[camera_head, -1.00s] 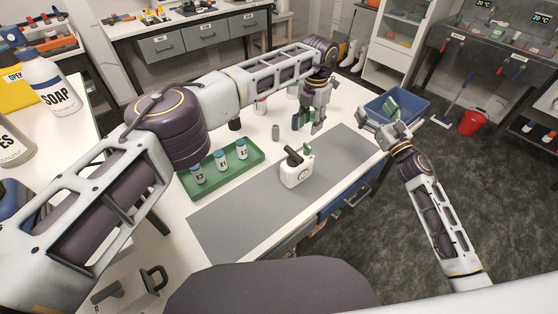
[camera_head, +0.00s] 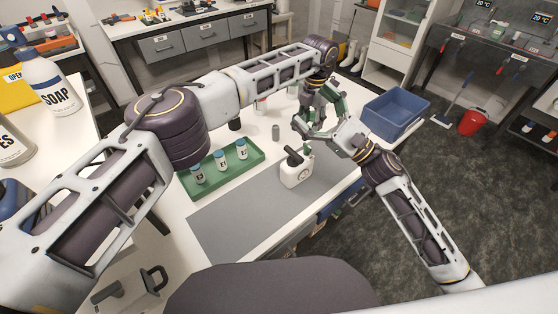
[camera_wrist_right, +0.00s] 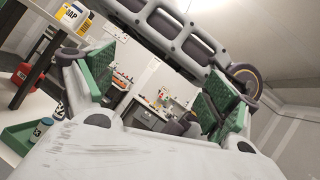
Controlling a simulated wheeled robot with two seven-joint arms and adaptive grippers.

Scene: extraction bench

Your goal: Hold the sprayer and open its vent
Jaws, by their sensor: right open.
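The sprayer (camera_head: 296,172), a small white bottle with a dark top and handle, stands upright on the grey mat (camera_head: 235,218). Its vent is too small to make out. My left gripper (camera_head: 308,128) hangs above and behind the sprayer, apart from it. The right gripper overlaps it, so its jaws are hard to read. My right gripper (camera_head: 322,120) is open and empty, above and right of the sprayer. Its green-padded fingers also show wide apart in the right wrist view (camera_wrist_right: 160,95). The sprayer is not visible there.
A green tray (camera_head: 250,168) with white, blue-capped bottles stands left of the mat. A small grey cylinder (camera_head: 275,132) stands behind the mat. A blue bin (camera_head: 395,115) is at the right. The front of the mat is clear.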

